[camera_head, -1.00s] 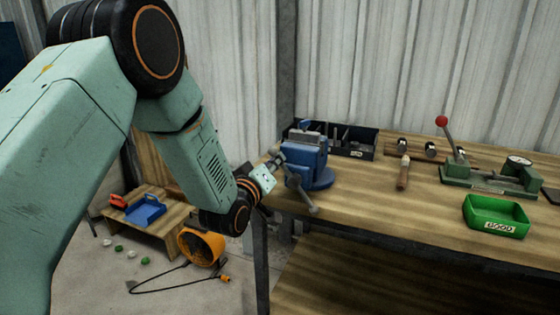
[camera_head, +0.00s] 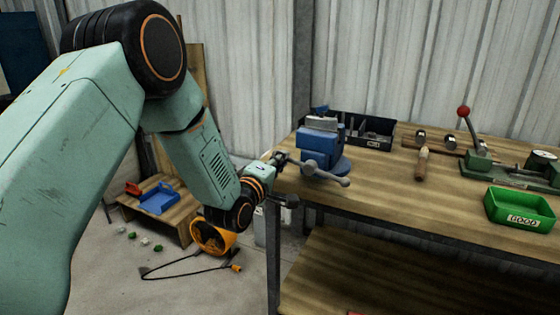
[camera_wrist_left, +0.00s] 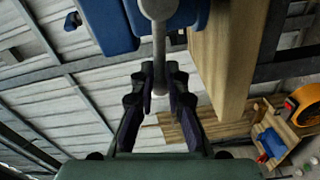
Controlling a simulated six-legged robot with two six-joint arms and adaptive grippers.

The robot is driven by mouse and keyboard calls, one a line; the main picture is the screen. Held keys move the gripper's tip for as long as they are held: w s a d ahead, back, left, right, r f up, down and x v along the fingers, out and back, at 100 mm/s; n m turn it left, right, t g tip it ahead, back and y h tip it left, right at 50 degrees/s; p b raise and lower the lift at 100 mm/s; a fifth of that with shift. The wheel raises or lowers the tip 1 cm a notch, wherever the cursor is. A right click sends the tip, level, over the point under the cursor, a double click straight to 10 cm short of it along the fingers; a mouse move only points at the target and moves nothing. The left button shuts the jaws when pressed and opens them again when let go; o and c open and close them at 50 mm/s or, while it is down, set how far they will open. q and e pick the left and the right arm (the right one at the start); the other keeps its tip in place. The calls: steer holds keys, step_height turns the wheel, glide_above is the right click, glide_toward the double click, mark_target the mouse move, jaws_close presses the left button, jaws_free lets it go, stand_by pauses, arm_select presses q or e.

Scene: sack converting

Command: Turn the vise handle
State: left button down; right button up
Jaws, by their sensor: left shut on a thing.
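The blue vise (camera_head: 321,146) stands at the left end of the wooden workbench. Its grey bar handle (camera_head: 325,175) slants across its front, with a round knob at the lower right end. My left gripper (camera_head: 281,160) is at the handle's upper left end. In the left wrist view the handle (camera_wrist_left: 159,48) runs down between the two dark fingers of the gripper (camera_wrist_left: 161,88), which are shut on it. Part of the blue vise body (camera_wrist_left: 108,22) shows above. My right gripper is not in view.
On the workbench (camera_head: 400,205) are a dark parts bin (camera_head: 378,140), a wooden-handled tool (camera_head: 422,163), a green tray marked GOOD (camera_head: 520,208) and a red-knobbed lever press (camera_head: 470,140). A low wooden stand with a blue tray (camera_head: 160,200) and an orange round object (camera_head: 212,236) are at the floor.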

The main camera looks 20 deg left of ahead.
arm_select(q)
steer(key=shift+w+d+r, duration=0.1)
steer(key=shift+d, duration=0.05)
stand_by(0.3)
steer(key=c, duration=1.8)
jaws_free()
steer(key=o, duration=0.5)
steer(key=shift+w+f, duration=0.15)
steer(key=shift+f, duration=0.05)
steer(key=shift+c, duration=0.2)
steer(key=s, duration=1.2)
steer(key=shift+s+a, duration=0.2)
steer(key=shift+a, duration=0.1)
